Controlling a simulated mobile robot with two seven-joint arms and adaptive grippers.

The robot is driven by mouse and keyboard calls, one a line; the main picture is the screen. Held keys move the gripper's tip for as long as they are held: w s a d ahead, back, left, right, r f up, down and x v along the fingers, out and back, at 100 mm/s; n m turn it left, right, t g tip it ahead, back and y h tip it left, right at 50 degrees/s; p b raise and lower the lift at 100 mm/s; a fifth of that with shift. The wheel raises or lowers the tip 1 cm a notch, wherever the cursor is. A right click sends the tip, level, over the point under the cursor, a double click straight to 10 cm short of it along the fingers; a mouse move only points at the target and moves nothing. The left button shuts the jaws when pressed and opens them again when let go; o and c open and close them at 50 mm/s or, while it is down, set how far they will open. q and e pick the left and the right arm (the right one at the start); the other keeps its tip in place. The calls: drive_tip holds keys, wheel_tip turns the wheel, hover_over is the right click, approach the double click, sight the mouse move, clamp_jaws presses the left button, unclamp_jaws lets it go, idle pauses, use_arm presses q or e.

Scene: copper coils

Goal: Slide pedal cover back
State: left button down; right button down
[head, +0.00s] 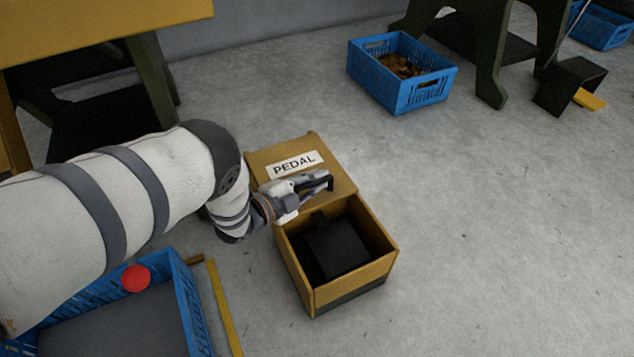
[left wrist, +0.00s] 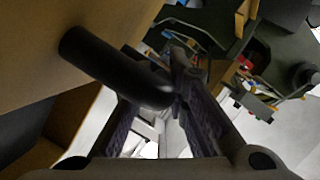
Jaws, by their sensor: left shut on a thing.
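The wooden pedal box (head: 388,262) stands on the floor in the middle of the head view. Its cover (head: 262,160), labelled PEDAL, lies over the far part, and the near part is open. A black pedal (head: 338,248) shows inside the opening. The fingers partly hide the handle in the head view. My right gripper is not in view.
A blue crate (head: 422,98) with copper-coloured pieces stands behind the box. A bench (head: 95,22) is at the upper left. Floor to the right is clear.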

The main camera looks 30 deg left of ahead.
use_arm(q)
drive_tip(key=shift+a, duration=0.1)
drive_tip(key=c, duration=1.6)
unclamp_jaws()
drive_tip(key=shift+o, duration=0.2)
drive_tip(key=shift+s, duration=0.1)
drive_tip(key=v, duration=1.2)
